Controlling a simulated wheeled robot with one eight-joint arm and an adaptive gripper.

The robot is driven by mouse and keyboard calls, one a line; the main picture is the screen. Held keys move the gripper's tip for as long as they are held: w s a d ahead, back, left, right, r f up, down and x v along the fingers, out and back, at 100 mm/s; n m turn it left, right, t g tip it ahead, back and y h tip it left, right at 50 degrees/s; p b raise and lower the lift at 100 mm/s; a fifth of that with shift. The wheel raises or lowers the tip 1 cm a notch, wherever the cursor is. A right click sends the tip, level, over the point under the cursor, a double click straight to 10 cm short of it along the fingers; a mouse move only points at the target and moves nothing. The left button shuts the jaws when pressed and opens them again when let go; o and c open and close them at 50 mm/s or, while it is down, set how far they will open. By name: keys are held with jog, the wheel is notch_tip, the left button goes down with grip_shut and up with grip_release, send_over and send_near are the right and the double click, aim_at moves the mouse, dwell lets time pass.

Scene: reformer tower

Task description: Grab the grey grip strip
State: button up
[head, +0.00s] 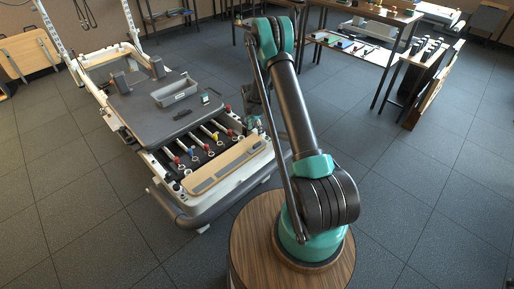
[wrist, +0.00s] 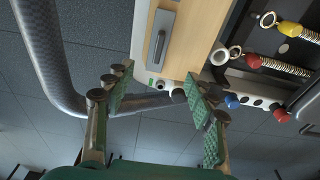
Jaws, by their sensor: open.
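The grey grip strip (wrist: 160,43) shows in the wrist view as a short dark-grey bar on a lighter grey plate, set on a pale wooden board (wrist: 186,58). In the head view the same kind of board (head: 222,168) lies across the near end of the reformer; the strip is too small there to place surely. My gripper (wrist: 155,80) is open and empty. Its two green-padded fingers stand left and right in the wrist view, with the strip above and between their tips, apart from both. In the head view my own arm hides most of the gripper.
Springs with red, yellow and blue knobs (wrist: 291,29) lie right of the board. A thick grey curved tube (wrist: 45,65) runs along the left in the wrist view. Tables stand at the back right; the floor around is clear.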

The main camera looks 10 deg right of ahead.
aim_at(257, 144)
jog(key=f, duration=0.4)
jog(key=d+f, duration=0.1)
jog(key=f, duration=0.7)
jog(key=shift+w+d+f, duration=0.1)
jog(key=shift+w+d, duration=0.05)
jog(key=shift+w, duration=0.1)
jog(key=c, duration=1.2)
